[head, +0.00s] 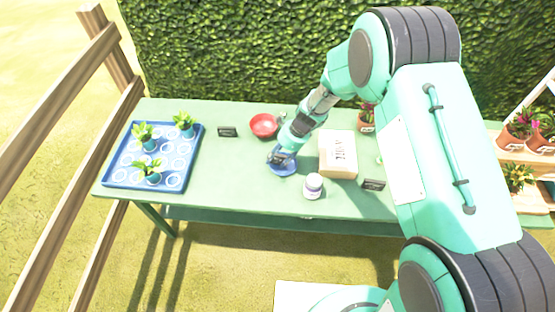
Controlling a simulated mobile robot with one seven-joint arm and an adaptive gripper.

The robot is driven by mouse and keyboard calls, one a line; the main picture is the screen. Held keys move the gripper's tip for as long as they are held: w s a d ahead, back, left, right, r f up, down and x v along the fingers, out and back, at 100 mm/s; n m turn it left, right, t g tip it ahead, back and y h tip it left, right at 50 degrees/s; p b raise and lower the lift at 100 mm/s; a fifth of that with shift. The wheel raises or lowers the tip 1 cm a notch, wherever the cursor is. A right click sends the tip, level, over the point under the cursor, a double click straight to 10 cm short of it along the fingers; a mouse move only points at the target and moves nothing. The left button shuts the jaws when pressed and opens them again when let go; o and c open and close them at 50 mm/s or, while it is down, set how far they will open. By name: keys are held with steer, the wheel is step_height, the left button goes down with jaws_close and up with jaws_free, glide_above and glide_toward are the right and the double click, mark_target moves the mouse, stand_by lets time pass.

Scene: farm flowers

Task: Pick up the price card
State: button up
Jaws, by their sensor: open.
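A small black card with pale writing (227,131) stands on the green table, between the blue tray and the red bowl. A second small black card (373,184) stands near the table's front edge, right of the box. I cannot tell which one is the price card; the writing is too small to read. My gripper (279,159) is open and points down over a blue saucer-like disc (284,170), right of the first card and left of the second. I cannot tell whether it touches the disc. The gripper hides part of the disc.
A blue tray (112,183) with several potted plants is at the left. A red bowl (263,125) stands behind my gripper. A cardboard box (338,168), a white jar with a purplish lid (313,186) and a flower pot (366,122) are to the right. The front left of the green table (215,195) is clear.

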mark_target(277, 156)
jaws_close()
steer(key=shift+r, duration=0.15)
step_height(277, 156, up, 10)
steer(key=p, duration=0.2)
steer(key=shift+p, duration=0.35)
stand_by(0.7)
